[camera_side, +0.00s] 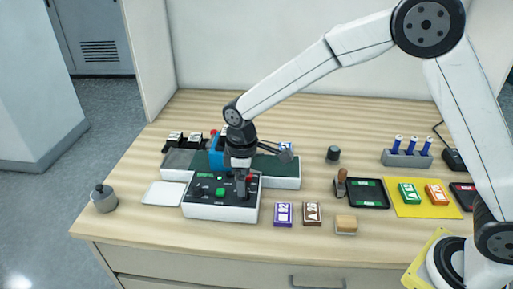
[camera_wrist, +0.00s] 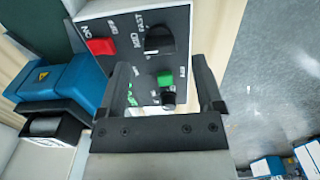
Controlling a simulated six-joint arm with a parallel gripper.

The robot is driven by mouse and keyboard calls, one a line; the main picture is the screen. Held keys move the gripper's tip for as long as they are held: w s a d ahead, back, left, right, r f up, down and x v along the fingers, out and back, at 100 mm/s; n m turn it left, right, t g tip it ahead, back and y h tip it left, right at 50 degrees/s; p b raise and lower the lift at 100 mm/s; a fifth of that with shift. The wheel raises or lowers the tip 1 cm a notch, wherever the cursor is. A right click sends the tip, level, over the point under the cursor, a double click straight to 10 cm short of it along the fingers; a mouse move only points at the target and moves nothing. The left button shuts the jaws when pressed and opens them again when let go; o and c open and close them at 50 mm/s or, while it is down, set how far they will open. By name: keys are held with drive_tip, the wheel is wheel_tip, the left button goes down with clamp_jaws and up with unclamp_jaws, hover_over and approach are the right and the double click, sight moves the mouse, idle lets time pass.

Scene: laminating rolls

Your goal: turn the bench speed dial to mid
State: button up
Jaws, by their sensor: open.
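The speed dial (camera_wrist: 160,40) is a black knob on the dark-faced control panel, with "MED" and "FAST" printed beside it in the wrist view. Which mark it points to is not clear. My gripper (camera_wrist: 160,62) is open, its two dark fingers apart on either side of the panel area just short of the dial in that view. In the side view my gripper (camera_side: 242,187) points down over the right part of the white control box (camera_side: 215,212). It hides part of the panel there, and I cannot tell whether the fingers touch anything.
A red switch (camera_wrist: 101,46) and a green button (camera_wrist: 165,78) sit close to the dial. A blue block (camera_wrist: 60,80) stands beside the panel. Purple (camera_side: 283,213) and brown (camera_side: 312,213) boxes lie right of the control box. The front bench edge is mostly clear.

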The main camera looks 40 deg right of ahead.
sight(248, 194)
drive_tip(key=shift+r, duration=2.35)
drive_tip(key=s+d+f+m+t, duration=0.2)
drive_tip(key=s+d+m, duration=0.7)
drive_tip(key=s+d, duration=0.5)
drive_tip(key=s+f, duration=0.1)
drive_tip(key=s, duration=0.2)
drive_tip(key=shift+d+f+t, duration=0.3)
drive_tip(key=shift+d+f, duration=0.1)
